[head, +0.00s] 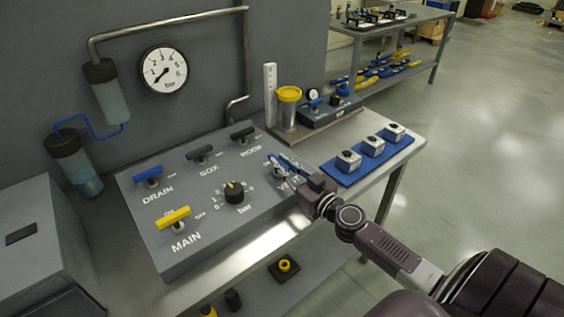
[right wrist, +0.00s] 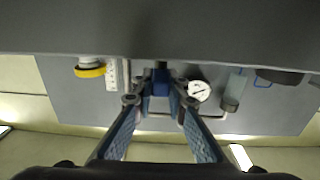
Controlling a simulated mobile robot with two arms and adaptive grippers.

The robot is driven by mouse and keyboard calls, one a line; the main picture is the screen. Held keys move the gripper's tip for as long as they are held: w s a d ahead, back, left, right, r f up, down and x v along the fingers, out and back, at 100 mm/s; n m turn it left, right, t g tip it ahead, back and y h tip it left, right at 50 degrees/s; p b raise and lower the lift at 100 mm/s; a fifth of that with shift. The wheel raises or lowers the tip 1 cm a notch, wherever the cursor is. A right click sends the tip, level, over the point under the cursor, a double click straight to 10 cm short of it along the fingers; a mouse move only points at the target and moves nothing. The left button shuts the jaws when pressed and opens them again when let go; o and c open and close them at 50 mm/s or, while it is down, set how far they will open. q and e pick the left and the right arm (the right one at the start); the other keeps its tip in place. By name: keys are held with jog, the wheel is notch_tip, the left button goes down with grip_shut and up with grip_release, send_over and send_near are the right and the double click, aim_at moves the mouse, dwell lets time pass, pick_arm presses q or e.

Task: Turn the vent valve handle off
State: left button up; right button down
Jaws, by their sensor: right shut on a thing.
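The grey valve panel (head: 205,238) lies tilted on the bench, with valves labelled DRAIN, BOX, ROOF, MAIN and a partly covered label starting with V at the right. My right gripper (head: 279,168) is at that right-hand vent valve, its blue-padded fingers covering most of it. In the right wrist view my right gripper (right wrist: 160,92) is shut on a small blue piece, the vent valve handle (right wrist: 160,84), between the fingertips. The handle's exact angle is hidden in the head view. My left gripper is in neither view.
The yellow MAIN handle (head: 173,217), blue DRAIN handle (head: 148,177), dark BOX handle (head: 199,153), ROOF handle (head: 243,134) and black knob (head: 234,191) stand up nearby. A blue mat (head: 338,177) with several small blocks lies right. A gauge (head: 164,70) hangs on the wall.

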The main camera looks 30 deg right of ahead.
jog(key=m+h+p, duration=0.2)
jog(key=h+p, duration=0.1)
jog(key=m+g+h+p, duration=0.1)
jog(key=h+p, duration=0.1)
jog(key=p, duration=0.2)
jog(key=a+m+h+p, duration=0.1)
jog(key=m+h+p, duration=0.1)
jog(key=h+p, duration=0.1)
jog(key=shift+w+r+m+g+h+p, duration=0.1)
jog(key=shift+r+m+g+h+p, duration=0.2)
jog(key=shift+p, duration=0.4)
jog(key=shift+a+f+m+g+h+p, duration=0.15)
jog(key=shift+m+g+h+p, duration=0.25)
jog(key=shift+m+g+h, duration=0.45)
jog(key=shift+f+m+g+h, duration=0.15)
jog(key=shift+m+g+h, duration=0.3)
jog(key=shift+h, duration=0.6)
jog(key=shift+m, duration=0.3)
jog(key=c, duration=1.9)
grip_release()
jog(key=shift+w, duration=0.1)
jog(key=shift+c, duration=0.2)
